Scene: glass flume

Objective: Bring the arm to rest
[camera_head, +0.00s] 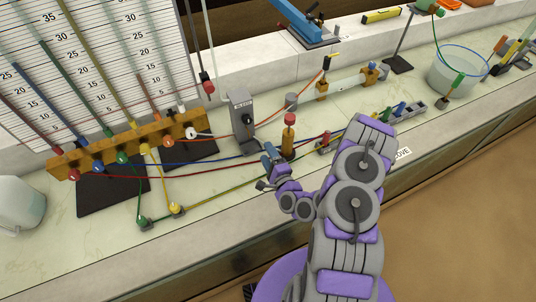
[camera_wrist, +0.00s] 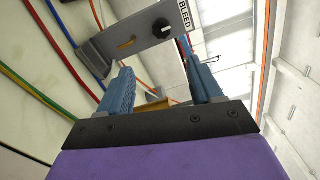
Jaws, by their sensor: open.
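My gripper (camera_head: 266,168) is at the end of my purple and grey arm, low over the bench's front part. In the wrist view its two blue fingers (camera_wrist: 160,85) stand apart, and nothing is seen held between them. The grey box with a black knob (camera_head: 241,120) stands behind the gripper. It also shows in the wrist view, labelled BLEED (camera_wrist: 135,42), beyond the fingertips. A brass cylinder with a red top (camera_head: 289,136) stands just right of the gripper, apart as far as I can tell.
Coloured tubes run along the bench (camera_head: 70,236) to a wooden manifold (camera_head: 130,145) below a scale board (camera_head: 85,60). A valve strip (camera_head: 400,112) lies right of my arm. A clear bucket (camera_head: 458,72) stands far right. A white container (camera_head: 18,203) is at left.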

